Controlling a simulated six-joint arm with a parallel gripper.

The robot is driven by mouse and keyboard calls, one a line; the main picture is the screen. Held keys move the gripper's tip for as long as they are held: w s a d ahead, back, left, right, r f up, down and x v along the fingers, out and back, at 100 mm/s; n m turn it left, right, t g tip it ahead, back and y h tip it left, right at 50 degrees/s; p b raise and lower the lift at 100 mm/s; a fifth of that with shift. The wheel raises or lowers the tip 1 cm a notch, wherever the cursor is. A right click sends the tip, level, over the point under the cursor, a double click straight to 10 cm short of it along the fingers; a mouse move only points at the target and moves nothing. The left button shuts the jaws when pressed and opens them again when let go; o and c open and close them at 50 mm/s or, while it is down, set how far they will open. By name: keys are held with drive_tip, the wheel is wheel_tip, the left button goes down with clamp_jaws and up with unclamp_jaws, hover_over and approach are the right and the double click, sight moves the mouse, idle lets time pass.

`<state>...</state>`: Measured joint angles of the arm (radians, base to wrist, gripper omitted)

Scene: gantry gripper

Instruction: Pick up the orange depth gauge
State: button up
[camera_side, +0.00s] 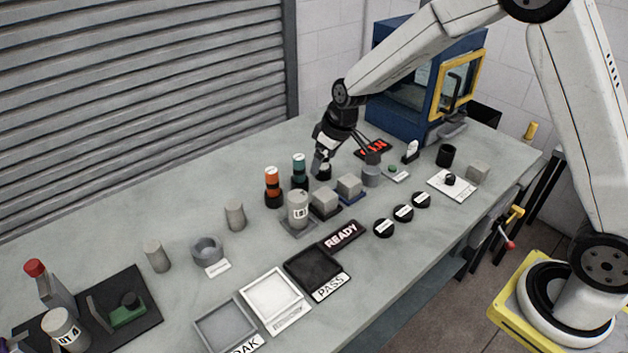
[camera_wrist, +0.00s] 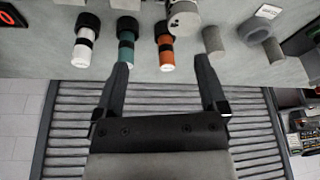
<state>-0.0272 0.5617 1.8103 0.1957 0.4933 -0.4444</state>
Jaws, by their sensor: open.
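The orange depth gauge (camera_side: 272,184) stands upright on the table in a black base, left of a teal gauge (camera_side: 299,168) in the side view. In the wrist view the orange gauge (camera_wrist: 166,48) appears between and just beyond my fingertips, with the teal gauge (camera_wrist: 126,42) close to the left fingertip. My gripper (camera_side: 347,158) is open and empty, to the right of the orange gauge in the side view. In the wrist view both fingers of my gripper (camera_wrist: 162,64) are spread wide. A white gauge (camera_side: 322,168) is partly overlapped by my gripper in the side view.
A grey labelled cylinder (camera_side: 298,208) stands close in front of the orange gauge, with grey blocks (camera_side: 324,200) to its right. A grey cylinder (camera_side: 235,216) and a grey ring (camera_side: 207,250) stand to the left. The table behind the gauges is clear up to the shutter.

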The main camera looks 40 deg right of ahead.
sight(270, 179)
drive_tip(key=w+a+f+n, duration=0.1)
drive_tip(key=w, duration=0.3)
drive_tip(key=w+a+f+n, duration=0.1)
drive_tip(key=w+f, duration=0.1)
drive_tip(key=w, duration=0.1)
drive_tip(key=w+a+f+y, duration=0.1)
drive_tip(key=w+f, duration=0.1)
drive_tip(key=w, duration=0.2)
drive_tip(key=shift+w+a+f+n+t, duration=0.1)
drive_tip(key=shift+w+f+n+t, duration=0.1)
drive_tip(key=shift+w+n+t, duration=0.15)
drive_tip(key=shift+w+a+f+n, duration=0.25)
drive_tip(key=shift+w+f, duration=0.15)
drive_tip(key=shift+w, duration=0.15)
drive_tip(key=shift+x, duration=1.25)
drive_tip(key=shift+w+f, duration=0.1)
drive_tip(key=shift+f, duration=0.05)
drive_tip(key=shift+x, duration=2.45)
drive_tip(key=shift+a, duration=0.15)
clamp_jaws()
